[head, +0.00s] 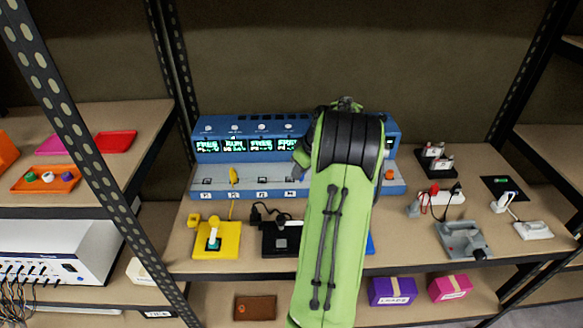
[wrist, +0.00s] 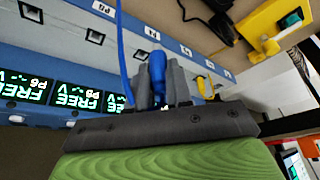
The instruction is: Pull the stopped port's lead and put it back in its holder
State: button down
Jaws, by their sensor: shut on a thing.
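The blue dryer console (head: 220,127) stands at the back of the shelf, with small displays over a sloped row of numbered ports. In the head view the second display reads RUN; others read FREE, and my arm hides part of the row. In the wrist view my gripper (wrist: 160,85) is shut on a blue lead's plug (wrist: 157,68), its blue cable (wrist: 122,45) running up past the ports. I cannot tell whether the plug is seated in a port. A blue holder (head: 370,243) shows only at its edge beside my arm.
A yellow lead (head: 233,176) stands at the second port, with a yellow holder (head: 228,240) in front. A black holder (head: 278,246) with a black lead sits to its right. Grey devices (head: 461,238) and a power strip (head: 442,197) occupy the right side of the shelf. Shelf posts flank the bay.

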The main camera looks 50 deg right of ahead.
jog(key=s+b, duration=0.1)
jog(key=s, duration=0.5)
jog(key=shift+s, duration=0.25)
jog(key=shift+f, duration=0.1)
notch_tip(320, 180, down, 3)
jog(key=b, duration=0.2)
jog(key=shift+f+b, duration=0.15)
jog(key=shift+b, duration=0.2)
